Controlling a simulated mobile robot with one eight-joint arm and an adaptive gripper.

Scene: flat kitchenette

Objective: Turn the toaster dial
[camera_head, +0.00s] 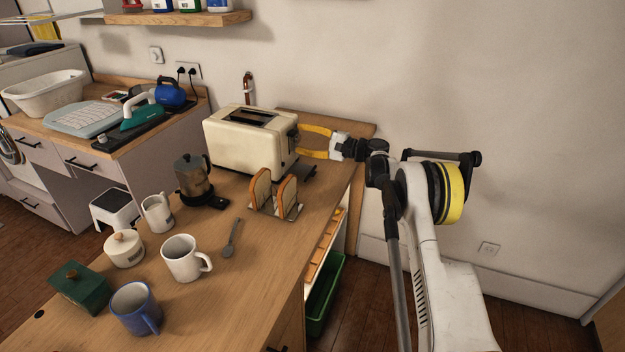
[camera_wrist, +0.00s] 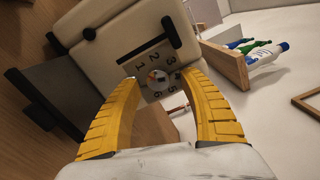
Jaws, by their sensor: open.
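The cream toaster (camera_head: 245,142) stands near the back of the wooden counter, by the wall. Its end panel with the dial faces my gripper. In the wrist view the toaster (camera_wrist: 125,35) fills the upper middle, and the round dial (camera_wrist: 157,77) sits on a plate with printed numbers. My gripper (camera_head: 302,139), with yellow fingers, is open at the toaster's right end. In the wrist view its fingers (camera_wrist: 163,82) lie on both sides of the dial in the picture. I cannot tell whether they touch the panel. In the head view the dial itself is hard to make out.
A toast rack (camera_head: 290,211) with two bread slices stands in front of the toaster. A moka pot (camera_head: 193,176) stands to its left. Mugs, including a white one (camera_head: 181,259), a spoon (camera_head: 231,240) and a green box (camera_head: 79,289) occupy the counter's front. The wall is close behind.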

